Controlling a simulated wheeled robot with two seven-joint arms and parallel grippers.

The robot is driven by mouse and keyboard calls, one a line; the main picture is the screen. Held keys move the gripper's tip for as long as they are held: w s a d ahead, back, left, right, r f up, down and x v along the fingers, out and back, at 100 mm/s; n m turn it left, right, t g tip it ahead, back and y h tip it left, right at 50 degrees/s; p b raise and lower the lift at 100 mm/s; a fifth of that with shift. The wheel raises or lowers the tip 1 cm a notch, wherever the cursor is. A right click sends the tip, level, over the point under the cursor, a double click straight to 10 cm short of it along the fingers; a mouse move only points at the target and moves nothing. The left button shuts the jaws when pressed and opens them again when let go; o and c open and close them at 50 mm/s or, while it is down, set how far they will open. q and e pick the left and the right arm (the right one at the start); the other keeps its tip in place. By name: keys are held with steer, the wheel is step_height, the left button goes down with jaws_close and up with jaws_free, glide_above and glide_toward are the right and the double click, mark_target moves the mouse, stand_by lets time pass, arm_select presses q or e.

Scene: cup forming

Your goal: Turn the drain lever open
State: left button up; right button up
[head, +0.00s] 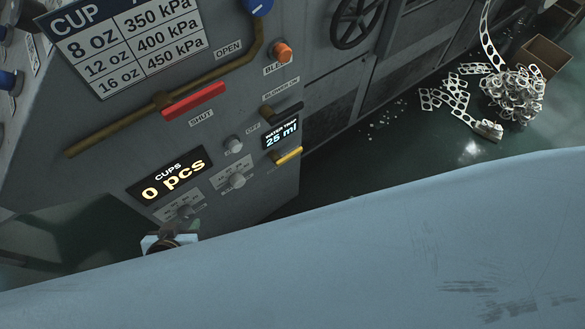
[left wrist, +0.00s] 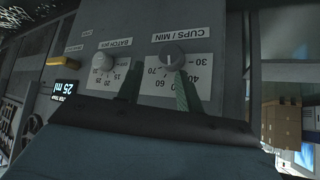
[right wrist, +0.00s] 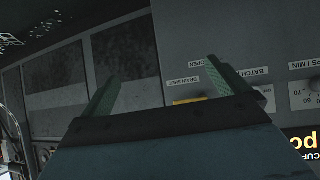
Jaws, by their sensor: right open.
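The drain lever (head: 287,156) is a short yellow handle low on the grey machine's right edge. In the right wrist view the yellow lever (right wrist: 190,100) shows between my fingers, nearer the right-hand one and partly hidden by the gripper body. Labels reading drain shut and open are by it. My right gripper (right wrist: 163,74) is open and empty; contact with the lever cannot be told. It is out of sight in the head view. My left gripper (head: 165,243) is low by the panel. In the left wrist view it (left wrist: 158,75) is open, by the cups/min knob (left wrist: 172,55).
A red lever (head: 194,101), an orange knob (head: 281,52) and a black lever (head: 287,112) are on the machine near the drain lever. The cups display (head: 168,177) reads 0 pcs. Scrap webbing (head: 512,97) lies on the floor. My own pale arm covers the lower head view.

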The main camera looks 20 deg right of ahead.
steer(key=w+a+r+t+b, duration=0.1)
steer(key=w+r+t+b, duration=0.1)
steer(key=w+b, duration=0.15)
steer(key=n+t+y+b, duration=0.1)
steer(key=t+y+b, duration=0.2)
steer(key=t+y, duration=0.15)
glide_toward(291, 156)
steer(key=b+x, duration=0.4)
steer(key=x, duration=0.3)
steer(key=shift+w+a+f, duration=0.1)
steer(key=shift+w+a, duration=0.1)
steer(key=shift+w, duration=0.05)
arm_select(q)
steer(key=d+r+t+h, duration=0.1)
steer(key=r+t+h, duration=0.1)
steer(key=r+t, duration=0.6)
steer(key=w+d+r+t+h, duration=0.1)
steer(key=r+t, duration=0.7)
steer(key=r, duration=1.5)
steer(key=shift+d+h, duration=0.75)
steer(key=shift+h, duration=0.35)
arm_select(e)
steer(key=shift+w+a, duration=0.25)
steer(key=shift+w, duration=0.4)
arm_select(q)
steer(key=shift+r, duration=0.1)
arm_select(e)
steer(key=c, duration=1.2)
steer(key=shift+c, duration=0.2)
